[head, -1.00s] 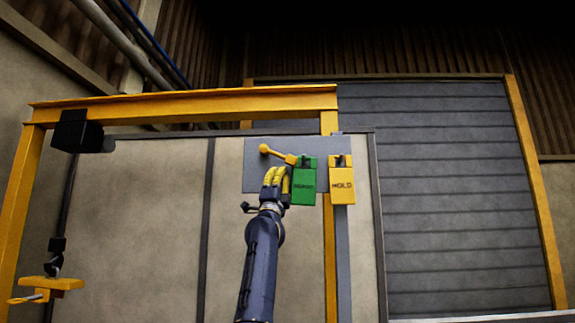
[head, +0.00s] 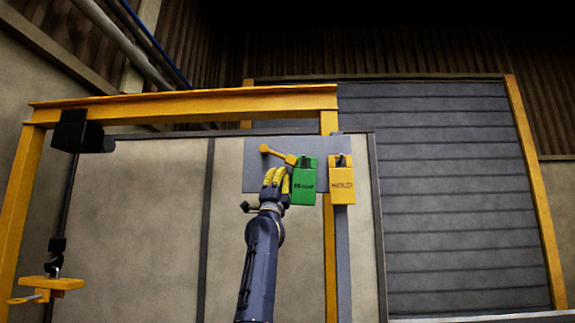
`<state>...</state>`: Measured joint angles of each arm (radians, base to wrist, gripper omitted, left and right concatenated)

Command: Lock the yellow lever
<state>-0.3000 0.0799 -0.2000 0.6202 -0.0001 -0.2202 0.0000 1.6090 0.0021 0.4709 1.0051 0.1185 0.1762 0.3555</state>
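The yellow lever (head: 277,153) is in the head view on a grey plate (head: 232,160). Its round knob points up and to the left, and its other end meets the top of a green box (head: 304,182). A yellow box (head: 342,184) is mounted to the right of the green one. My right gripper (head: 274,177) has yellow fingers and is raised just below the lever, against or very near the green box's left side. Whether it touches the lever or box, and how far its fingers are closed, I cannot tell. My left gripper is not in view.
A yellow frame has a top beam (head: 190,103) above the plate. A black block (head: 76,132) hangs at its left, with a yellow hook piece (head: 52,283) lower down. A grey shutter (head: 440,190) fills the right side. The pale panel left of my arm is clear.

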